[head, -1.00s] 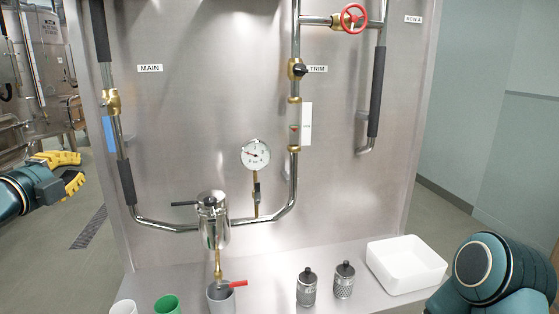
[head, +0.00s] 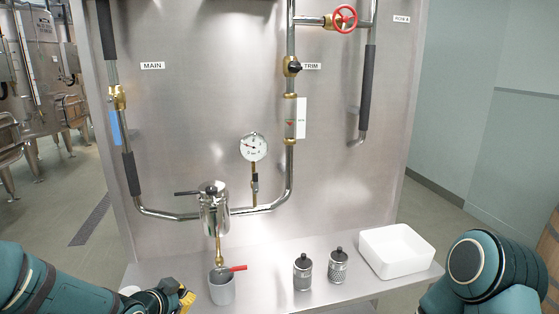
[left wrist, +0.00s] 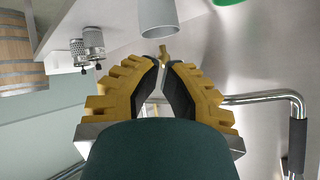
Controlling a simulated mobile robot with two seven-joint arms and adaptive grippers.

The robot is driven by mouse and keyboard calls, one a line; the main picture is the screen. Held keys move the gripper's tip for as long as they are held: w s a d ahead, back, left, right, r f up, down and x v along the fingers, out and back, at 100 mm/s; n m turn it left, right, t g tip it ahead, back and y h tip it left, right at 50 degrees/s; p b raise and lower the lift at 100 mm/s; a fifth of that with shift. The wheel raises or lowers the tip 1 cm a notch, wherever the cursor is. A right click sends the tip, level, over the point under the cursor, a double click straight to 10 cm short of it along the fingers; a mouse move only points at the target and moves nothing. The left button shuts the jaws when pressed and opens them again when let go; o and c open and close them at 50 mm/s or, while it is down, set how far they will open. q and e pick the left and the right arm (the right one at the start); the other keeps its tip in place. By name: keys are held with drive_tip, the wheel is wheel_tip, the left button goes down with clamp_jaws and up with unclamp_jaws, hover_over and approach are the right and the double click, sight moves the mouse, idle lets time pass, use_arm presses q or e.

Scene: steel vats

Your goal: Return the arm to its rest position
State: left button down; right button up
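My left gripper (head: 187,298) is low at the bottom of the head view, in front of the steel shelf and just left of the grey cup (head: 222,289). Its yellow fingers are mostly cut off or hidden there. In the left wrist view the gripper (left wrist: 162,66) shows two yellow fingers with dark pads, spread apart with nothing between them. The grey cup (left wrist: 159,18) appears beyond the fingertips. My right arm shows at the lower right of the head view; its gripper is out of view.
A steel panel (head: 240,90) carries pipes, a gauge (head: 253,147) and a red handwheel (head: 345,19). A steel strainer pot (head: 214,210) hangs above the grey cup. Two metal canisters (head: 303,272) and a white tray (head: 397,250) stand on the shelf. A green cup (left wrist: 228,2) is partly seen.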

use_arm(q)
drive_tip(key=s+d+f+n+g, duration=0.4)
drive_tip(key=s+d+f, duration=0.3)
drive_tip(key=s+f, duration=0.4)
drive_tip(key=s+d+f+n+g, duration=0.5)
drive_tip(key=s+d+f, duration=0.1)
drive_tip(key=s+f, duration=0.5)
drive_tip(key=shift+d+f+h, duration=0.2)
drive_tip(key=shift+d+h, duration=0.1)
drive_tip(key=shift+d, duration=0.05)
